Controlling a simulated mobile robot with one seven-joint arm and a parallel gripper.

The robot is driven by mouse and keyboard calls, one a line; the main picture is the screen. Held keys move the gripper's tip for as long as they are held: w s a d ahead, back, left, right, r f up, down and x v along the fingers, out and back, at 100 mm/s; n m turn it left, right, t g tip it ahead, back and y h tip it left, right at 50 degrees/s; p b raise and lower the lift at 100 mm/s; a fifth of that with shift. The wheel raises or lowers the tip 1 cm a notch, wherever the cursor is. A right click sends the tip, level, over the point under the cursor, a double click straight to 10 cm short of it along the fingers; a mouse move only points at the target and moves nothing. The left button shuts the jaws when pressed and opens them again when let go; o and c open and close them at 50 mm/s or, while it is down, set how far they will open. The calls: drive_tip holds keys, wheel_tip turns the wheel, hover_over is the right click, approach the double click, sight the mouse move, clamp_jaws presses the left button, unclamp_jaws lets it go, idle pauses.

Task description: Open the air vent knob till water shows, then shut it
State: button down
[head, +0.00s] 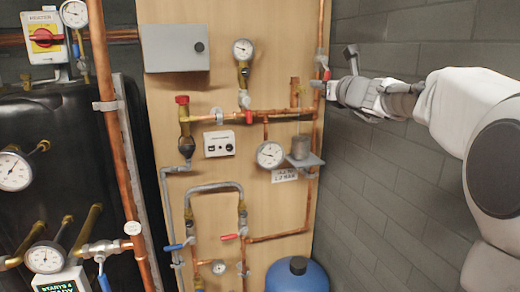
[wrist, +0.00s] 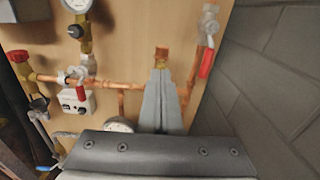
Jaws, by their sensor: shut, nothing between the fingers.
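A short upright copper and brass fitting (head: 294,91), which looks like the air vent, stands on the horizontal copper pipe on the wooden board. Its copper top (wrist: 161,55) also shows in the wrist view, straight ahead of my fingertips. My gripper (head: 325,88) is at the right of the board in the head view, close to the vertical pipe. In the wrist view my gripper's fingers (wrist: 160,75) are together and empty, and they hide the lower part of the fitting. The knob itself is too small to make out. A grey cup (head: 300,147) stands below the fitting. I see no water.
The cup's small shelf (head: 306,162) juts from the board. A red-handled valve (wrist: 207,62) on the vertical pipe is close on the right. A dial gauge (head: 270,154) is left of the cup. A grey block wall (head: 380,190) borders the right side.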

drive_tip(key=p+x, duration=0.2)
drive_tip(key=x, duration=0.5)
drive_tip(key=shift+d+f+b, duration=0.15)
drive_tip(key=shift+f+b, duration=0.15)
drive_tip(key=shift+f, duration=0.25)
idle(0.8)
drive_tip(key=shift+w+d+f, duration=0.1)
drive_tip(key=shift+d+f, duration=0.1)
drive_tip(key=shift+d, duration=0.3)
idle(0.4)
drive_tip(key=shift+r, duration=0.1)
drive_tip(key=r+b+v, duration=0.1)
drive_tip(key=b+v, duration=0.1)
drive_tip(key=v, duration=0.4)
idle(0.4)
drive_tip(key=shift+r, duration=0.1)
